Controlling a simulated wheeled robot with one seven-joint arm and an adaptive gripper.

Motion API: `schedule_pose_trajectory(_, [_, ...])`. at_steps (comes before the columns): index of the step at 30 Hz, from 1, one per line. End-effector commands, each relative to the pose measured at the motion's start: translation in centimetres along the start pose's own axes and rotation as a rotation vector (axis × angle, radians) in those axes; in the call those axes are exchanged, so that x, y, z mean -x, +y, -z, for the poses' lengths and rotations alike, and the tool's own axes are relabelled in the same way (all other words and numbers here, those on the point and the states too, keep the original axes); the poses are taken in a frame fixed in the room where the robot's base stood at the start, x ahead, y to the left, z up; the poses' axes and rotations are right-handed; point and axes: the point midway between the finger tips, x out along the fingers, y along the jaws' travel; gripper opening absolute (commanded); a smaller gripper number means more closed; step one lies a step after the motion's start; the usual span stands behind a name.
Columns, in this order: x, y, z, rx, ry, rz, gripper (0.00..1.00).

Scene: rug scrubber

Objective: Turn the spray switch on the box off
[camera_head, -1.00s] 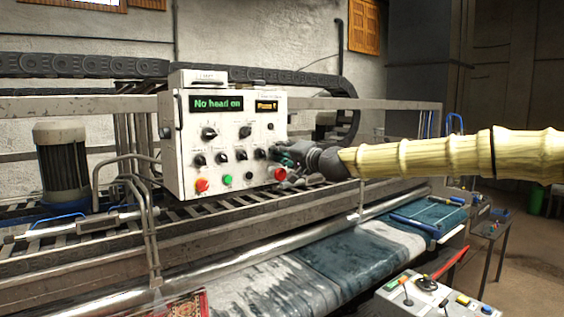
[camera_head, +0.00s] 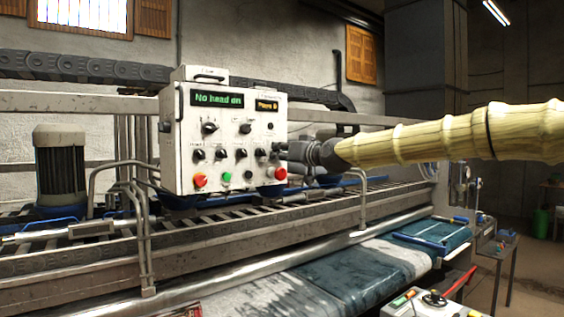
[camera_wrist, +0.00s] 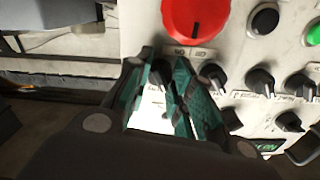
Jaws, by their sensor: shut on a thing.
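The white control box (camera_head: 180,183) stands on the machine frame, with a row of small black knobs below a green "No head on" display (camera_head: 217,100). The labels are too small to read, so I cannot tell which knob is the spray switch. My gripper (camera_head: 284,153) is at the right end of this row. In the wrist view the box appears upside down. My gripper's green-padded fingers (camera_wrist: 161,65) are shut around the end black knob (camera_wrist: 160,77), beside a large red button (camera_wrist: 196,18). The fingers partly hide this knob, and its setting is unclear.
Other black knobs (camera_wrist: 213,77) sit close beside the fingers. A green button (camera_head: 226,177) and two red buttons are low on the box. A bent metal rail (camera_head: 97,180) stands left of it. A wet rug (camera_head: 335,277) lies on the bed in front.

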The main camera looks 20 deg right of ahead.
Motion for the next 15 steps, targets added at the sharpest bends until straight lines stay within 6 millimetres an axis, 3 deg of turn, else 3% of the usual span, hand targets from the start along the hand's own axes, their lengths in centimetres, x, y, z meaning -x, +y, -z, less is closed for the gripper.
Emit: schedule_pose_trajectory(15, [-0.02,0.13,-0.26,0.209,-0.004,-0.001,0.00])
